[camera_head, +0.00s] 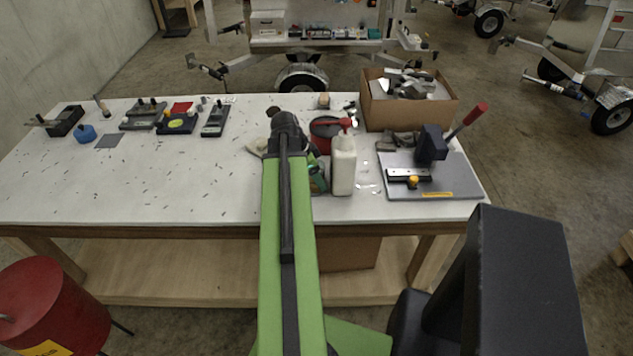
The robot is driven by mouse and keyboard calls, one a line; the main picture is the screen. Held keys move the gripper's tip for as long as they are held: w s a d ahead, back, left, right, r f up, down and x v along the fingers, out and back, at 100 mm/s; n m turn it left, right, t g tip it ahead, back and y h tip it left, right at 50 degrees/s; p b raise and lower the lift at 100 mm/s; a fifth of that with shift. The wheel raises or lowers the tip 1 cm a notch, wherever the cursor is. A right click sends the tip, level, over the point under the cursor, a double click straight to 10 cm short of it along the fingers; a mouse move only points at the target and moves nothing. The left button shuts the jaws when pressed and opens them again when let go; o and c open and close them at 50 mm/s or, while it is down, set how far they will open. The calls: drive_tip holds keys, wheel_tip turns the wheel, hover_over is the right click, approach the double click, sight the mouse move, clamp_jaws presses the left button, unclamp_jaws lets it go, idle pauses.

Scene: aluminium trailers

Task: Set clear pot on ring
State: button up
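I cannot pick out a clear pot in the head view; it may be hidden behind my arm or too small to tell. I cannot identify the ring for certain either. A black tool block with a yellow round mark (176,123) sits at the table's back left. A small round blue thing (86,133) stands further left. My green arm reaches forward over the white table. Its dark end (285,126) is over the middle of the table, and it hides my fingertips and what lies right behind it. I cannot tell whether the gripper is open or shut.
A white bottle with a red top (343,165) stands close right of my arm's end, by a dark red-sided round thing (325,128). A cardboard box (408,112) and a grey plate with a red-handled press (455,180) are further right. The table's left front (150,195) is mostly clear.

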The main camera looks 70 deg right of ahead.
drive_tip(key=shift+r, duration=0.1)
drive_tip(key=o, duration=1.5)
drive_tip(key=shift+r+p, duration=0.25)
drive_tip(key=shift+p, duration=0.2)
drive_tip(key=p+v, duration=1)
drive_tip(key=v, duration=0.1)
drive_tip(key=shift+a+r, duration=0.1)
drive_tip(key=shift+r, duration=0.15)
